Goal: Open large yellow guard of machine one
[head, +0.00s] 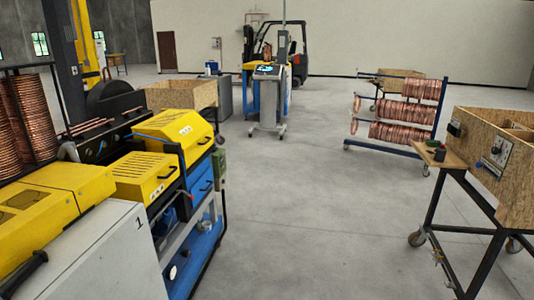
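Machine one (100,262) stands at the left, with a grey cabinet front marked "1". A large yellow guard (172,136) with a slotted top and a black handle is at the machine's far end; it looks closed. A smaller yellow cover (145,178) sits in front of it, and a long, low yellow cover (45,205) lies nearer to me. I cannot tell for sure which cover the task means. Neither of my grippers shows in the head view.
Copper coils (35,110) stand behind the machine. A wooden crate on a wheeled stand (490,165) is at the right. A rack of copper coils (405,112), a screen stand (267,95) and a forklift (290,50) are farther back. The middle floor (300,215) is clear.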

